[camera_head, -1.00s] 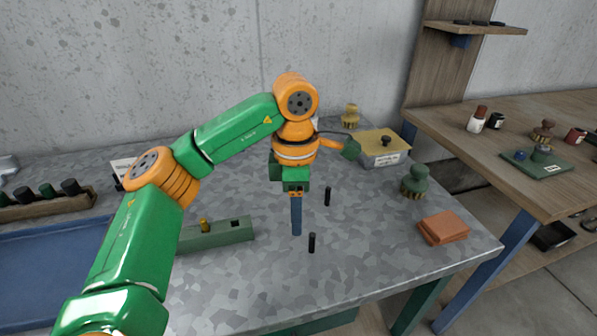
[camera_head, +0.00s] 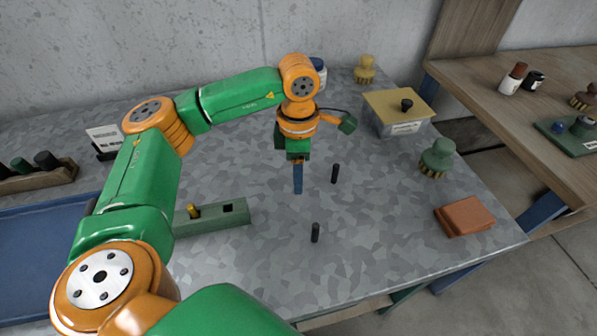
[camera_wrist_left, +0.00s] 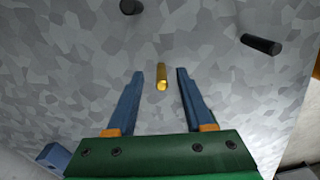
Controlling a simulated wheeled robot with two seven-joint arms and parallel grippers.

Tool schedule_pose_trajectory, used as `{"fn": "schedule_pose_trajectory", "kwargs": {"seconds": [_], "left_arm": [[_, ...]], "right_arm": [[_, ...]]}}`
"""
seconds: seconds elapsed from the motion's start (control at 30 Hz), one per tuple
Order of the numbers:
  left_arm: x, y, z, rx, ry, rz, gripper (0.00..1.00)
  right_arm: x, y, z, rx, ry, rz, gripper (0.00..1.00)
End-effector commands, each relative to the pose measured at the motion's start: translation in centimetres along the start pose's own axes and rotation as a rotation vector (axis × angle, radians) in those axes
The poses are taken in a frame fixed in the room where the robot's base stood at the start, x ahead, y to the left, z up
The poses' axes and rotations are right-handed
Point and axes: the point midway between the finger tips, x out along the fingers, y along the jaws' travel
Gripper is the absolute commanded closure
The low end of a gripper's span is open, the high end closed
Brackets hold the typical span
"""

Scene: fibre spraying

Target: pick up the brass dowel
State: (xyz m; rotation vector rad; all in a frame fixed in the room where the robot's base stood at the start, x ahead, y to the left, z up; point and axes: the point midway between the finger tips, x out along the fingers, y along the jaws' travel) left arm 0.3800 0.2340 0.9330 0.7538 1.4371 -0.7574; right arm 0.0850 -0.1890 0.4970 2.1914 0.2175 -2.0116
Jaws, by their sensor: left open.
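My left gripper (camera_head: 298,190) points down over the table; in the wrist view its two blue fingers are apart (camera_wrist_left: 160,73). The brass dowel (camera_wrist_left: 161,77), a small gold cylinder, shows in the wrist view between the fingers, with a gap on each side. I cannot tell how far its top is below or between the fingertips. In the head view this dowel is hidden by the gripper. My right gripper is not in view.
Two black dowels, one (camera_head: 335,173) right of the gripper and one (camera_head: 315,232) nearer, stand on the grey table (camera_head: 260,265). A green block (camera_head: 220,217) with a gold peg (camera_head: 193,211) lies left.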

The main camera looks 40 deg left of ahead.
Motion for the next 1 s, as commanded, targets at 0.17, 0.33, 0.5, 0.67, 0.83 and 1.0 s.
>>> {"fn": "schedule_pose_trajectory", "kwargs": {"seconds": [0.17,0.33,0.5,0.67,0.83,1.0], "left_arm": [[0.0,0.0,0.0,0.000,0.000,0.000,0.83],[0.0,0.0,0.0,0.000,0.000,0.000,1.00],[0.0,0.0,0.0,0.000,0.000,0.000,1.00],[-0.4,0.0,0.1,0.000,-0.002,0.001,1.00],[-3.2,-0.1,0.2,0.002,-0.006,0.004,1.00],[-8.8,-4.2,0.1,0.007,-0.004,0.010,1.00]], "right_arm": [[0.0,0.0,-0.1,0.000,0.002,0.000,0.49],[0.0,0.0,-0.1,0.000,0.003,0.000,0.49],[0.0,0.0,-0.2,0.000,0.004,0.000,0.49],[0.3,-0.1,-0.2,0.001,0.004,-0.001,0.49],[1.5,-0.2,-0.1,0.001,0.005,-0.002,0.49],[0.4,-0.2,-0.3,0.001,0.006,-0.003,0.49]]}}
